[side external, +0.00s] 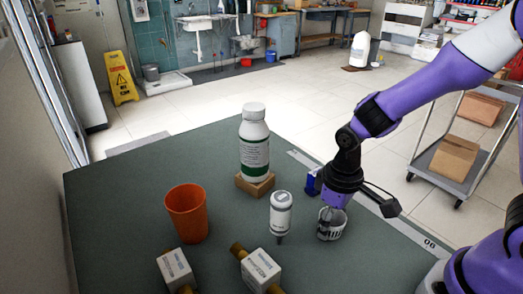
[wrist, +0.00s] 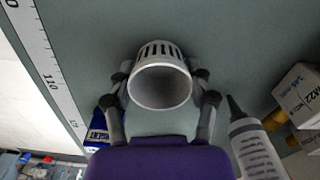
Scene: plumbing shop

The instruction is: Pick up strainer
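The strainer is a small pale slotted cup (wrist: 160,86), its round open mouth facing the wrist camera. In the side view the strainer (side external: 330,226) is upright at the table's right part, low at the surface; whether its base touches the table is hard to tell. My gripper (wrist: 160,75) is around it, one finger on each side, with the fingertips against its outer wall and partly hidden behind the rim. In the side view my gripper (side external: 333,212) points down over the strainer.
Left of the strainer are a small upside-down white bottle (side external: 281,214), a large bottle (side external: 254,145) on a wooden block (side external: 255,185) and an orange cup (side external: 187,213). Boxed fittings (side external: 260,269) lie in front. A blue item (wrist: 97,128) is close by my gripper. A ruler strip (wrist: 47,62) runs along the edge.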

